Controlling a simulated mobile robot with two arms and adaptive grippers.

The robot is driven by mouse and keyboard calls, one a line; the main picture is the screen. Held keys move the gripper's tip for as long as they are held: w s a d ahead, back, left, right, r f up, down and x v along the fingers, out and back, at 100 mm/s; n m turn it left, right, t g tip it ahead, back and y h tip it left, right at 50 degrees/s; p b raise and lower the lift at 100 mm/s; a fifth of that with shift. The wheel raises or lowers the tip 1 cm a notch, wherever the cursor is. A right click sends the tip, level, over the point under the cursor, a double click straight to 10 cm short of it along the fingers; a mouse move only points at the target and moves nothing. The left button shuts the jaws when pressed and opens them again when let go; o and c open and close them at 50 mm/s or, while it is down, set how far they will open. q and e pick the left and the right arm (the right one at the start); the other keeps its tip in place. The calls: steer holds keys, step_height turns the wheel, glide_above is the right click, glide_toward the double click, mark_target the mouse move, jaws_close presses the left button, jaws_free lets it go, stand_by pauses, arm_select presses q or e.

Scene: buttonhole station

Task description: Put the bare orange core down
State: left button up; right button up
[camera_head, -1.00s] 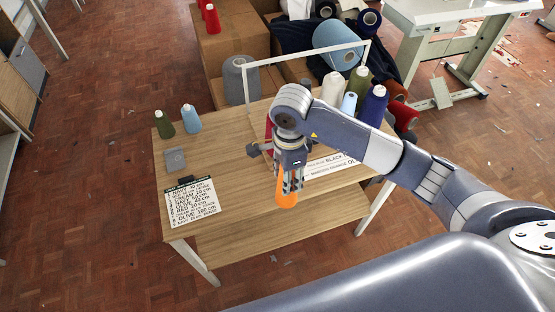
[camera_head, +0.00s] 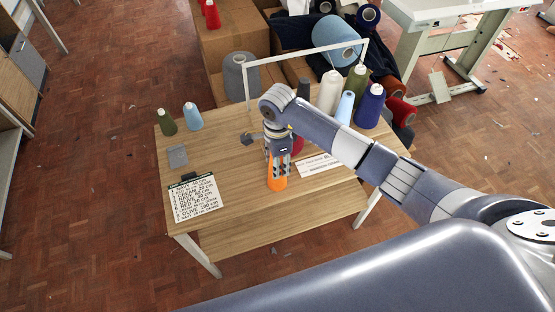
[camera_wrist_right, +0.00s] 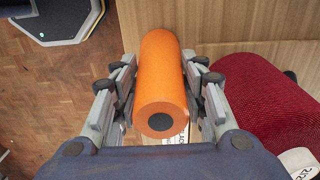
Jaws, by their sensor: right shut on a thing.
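My right gripper (camera_head: 279,171) is shut on the bare orange core (camera_head: 277,184). The core hangs below the fingers over the wooden table (camera_head: 238,205); I cannot tell whether its lower end touches the top. In the right wrist view the smooth orange core (camera_wrist_right: 162,72), with a dark hole in its near end, sits between the two grey fingers. A red thread cone (camera_wrist_right: 262,100) stands close to the right of the fingers there; in the head view it is mostly hidden behind the gripper. My left gripper is not in view.
Green (camera_head: 167,123) and light blue (camera_head: 193,117) cones stand at the table's back left. A printed list (camera_head: 195,198) lies at front left, a white card (camera_head: 318,165) right of the gripper. White, blue and olive cones stand at back right, near a white frame (camera_head: 310,54). The table's front middle is clear.

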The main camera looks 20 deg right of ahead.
steer(key=shift+f, duration=0.1)
steer(key=o, duration=0.9)
step_height(320, 180, up, 11)
steer(key=b, duration=0.3)
steer(key=shift+r+b, duration=0.3)
steer(key=shift+r, duration=0.35)
